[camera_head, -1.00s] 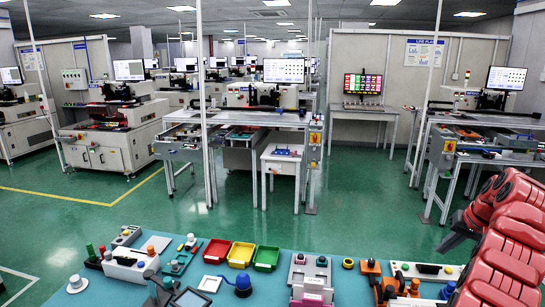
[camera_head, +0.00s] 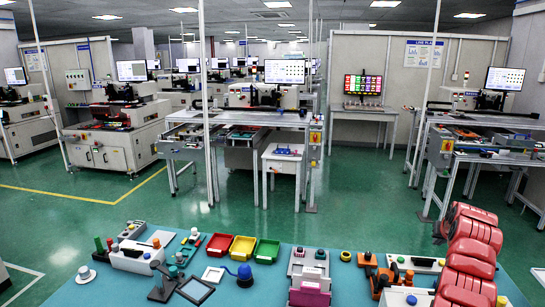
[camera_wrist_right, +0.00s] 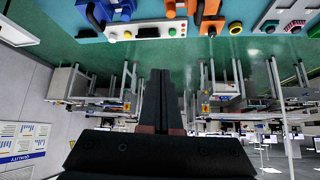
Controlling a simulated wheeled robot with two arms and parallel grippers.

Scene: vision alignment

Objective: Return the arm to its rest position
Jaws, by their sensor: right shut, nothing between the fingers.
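My right arm (camera_head: 468,255), with red rounded links, stands at the right of the head view over the right end of the teal table. Its gripper shows in the wrist view (camera_wrist_right: 162,76), where the dark fingers are together with nothing between them. The gripper points out over the room, apart from the table things, which appear at the top of that view. The right fingertips cannot be made out in the head view. My left arm and gripper are not in view.
The teal table (camera_head: 340,264) carries red (camera_head: 219,246), yellow (camera_head: 242,249) and green (camera_head: 267,251) trays, an orange device (camera_head: 366,260) and a grey-pink fixture (camera_head: 309,280). Green floor (camera_head: 250,225) lies open beyond it. Workbenches stand farther back.

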